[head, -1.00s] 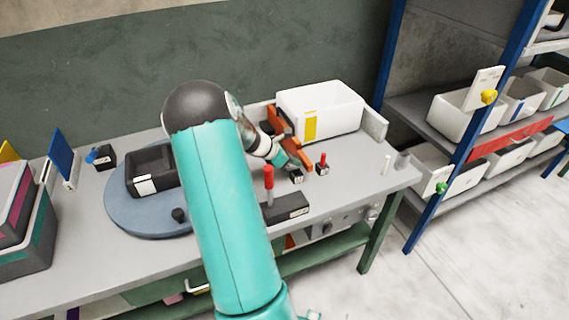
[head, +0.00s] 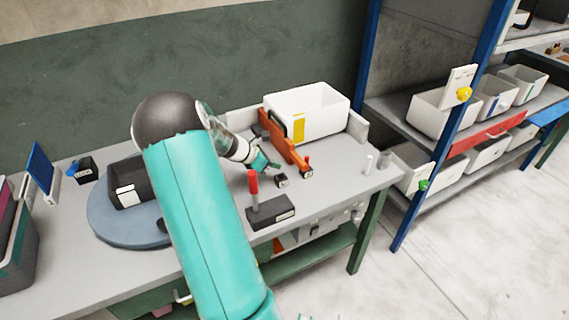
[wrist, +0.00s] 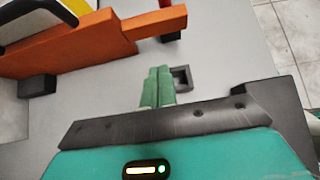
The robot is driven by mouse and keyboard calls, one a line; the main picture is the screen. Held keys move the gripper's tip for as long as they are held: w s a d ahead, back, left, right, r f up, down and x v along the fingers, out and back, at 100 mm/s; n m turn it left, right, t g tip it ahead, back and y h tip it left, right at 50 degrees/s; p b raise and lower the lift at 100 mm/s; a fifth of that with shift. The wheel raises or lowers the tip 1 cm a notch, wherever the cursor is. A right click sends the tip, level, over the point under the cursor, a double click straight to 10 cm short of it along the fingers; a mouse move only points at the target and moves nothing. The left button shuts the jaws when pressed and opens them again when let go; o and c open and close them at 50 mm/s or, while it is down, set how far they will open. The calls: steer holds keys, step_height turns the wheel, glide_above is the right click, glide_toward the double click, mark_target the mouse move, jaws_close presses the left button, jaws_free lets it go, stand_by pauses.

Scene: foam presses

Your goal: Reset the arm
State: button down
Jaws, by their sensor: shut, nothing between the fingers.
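My gripper (head: 266,163) is over the workbench (head: 345,185) in the head view, at the end of my teal arm. In the wrist view its two green fingers (wrist: 158,86) lie side by side, shut with nothing between them. A small dark block (head: 281,180) sits just beyond the fingertips in the head view. It also shows beside the tips in the wrist view (wrist: 182,78), where I cannot tell whether they touch.
An orange bar-shaped tool (head: 284,140) lies close to my gripper, in front of a white bin (head: 318,116). A red lever on a black base (head: 271,217) stands nearer. A blue turntable (head: 108,228) is at left; shelving (head: 395,118) stands at right.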

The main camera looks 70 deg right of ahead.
steer(key=v, duration=0.8)
steer(key=shift+r, duration=0.15)
steer(key=w+a+r+m+t+y, duration=0.15)
steer(key=w+a+r, duration=0.25)
steer(key=a, duration=0.5)
steer(key=w+a+r+m+t, duration=0.2)
steer(key=w+a+r+t, duration=0.15)
steer(key=a, duration=0.55)
steer(key=w+a+r+m+t+y, duration=0.1)
steer(key=w+a+r+m+t, duration=0.2)
steer(key=a, duration=0.5)
steer(key=s+a+r+t+y, duration=0.1)
steer(key=s+a+r, duration=0.1)
steer(key=a, duration=0.7)
steer(key=s+a+r+m+t+y, duration=0.1)
steer(key=s+a+r+t+y, duration=0.1)
steer(key=a, duration=0.7)
steer(key=s+a+r+m+t+y, duration=0.1)
steer(key=s+a+r, duration=0.1)
steer(key=a, duration=0.7)
steer(key=shift+s+a+r, duration=0.25)
steer(key=shift+s+a, duration=0.1)
steer(key=shift+s, duration=0.15)
steer(key=shift+d+m, duration=0.2)
steer(key=shift+m, duration=0.15)
